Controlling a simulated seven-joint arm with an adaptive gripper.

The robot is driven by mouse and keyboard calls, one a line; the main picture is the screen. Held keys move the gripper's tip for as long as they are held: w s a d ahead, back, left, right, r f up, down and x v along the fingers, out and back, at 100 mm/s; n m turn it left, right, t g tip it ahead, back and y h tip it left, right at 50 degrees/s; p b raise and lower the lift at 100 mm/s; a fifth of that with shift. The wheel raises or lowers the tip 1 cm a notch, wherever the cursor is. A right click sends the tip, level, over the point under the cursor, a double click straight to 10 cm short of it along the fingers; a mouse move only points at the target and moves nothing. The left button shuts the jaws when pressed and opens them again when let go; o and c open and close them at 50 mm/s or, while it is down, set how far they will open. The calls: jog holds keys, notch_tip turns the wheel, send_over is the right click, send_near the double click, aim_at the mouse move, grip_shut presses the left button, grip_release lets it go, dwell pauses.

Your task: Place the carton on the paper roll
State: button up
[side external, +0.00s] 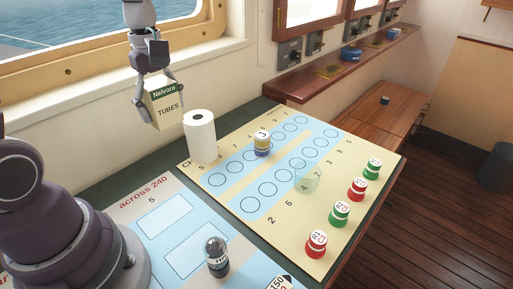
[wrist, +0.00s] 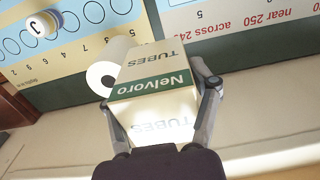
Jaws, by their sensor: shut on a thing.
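The carton (side external: 163,106) is a cream box with a green band reading "Nelvoro" and the word "TUBES". My gripper (side external: 158,92) is shut on it from above and holds it in the air, to the left of the paper roll and higher than its base. In the wrist view the carton (wrist: 152,90) sits between both fingers. The paper roll (side external: 201,138) is white and stands upright on the table with its dark core hole facing up. In the wrist view the roll (wrist: 103,75) shows just beyond the carton, which partly covers it.
A yellow and blue board (side external: 288,215) carries a jar (side external: 262,143), a clear glass (side external: 307,177) and several red and green pots along its right edge. The window sill (side external: 190,62) runs behind.

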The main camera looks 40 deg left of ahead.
send_over(198, 117)
jog(key=shift+f, duration=2.2)
jog(key=o, duration=1.3)
jog(key=shift+f, duration=0.1)
jog(key=shift+c, duration=0.2)
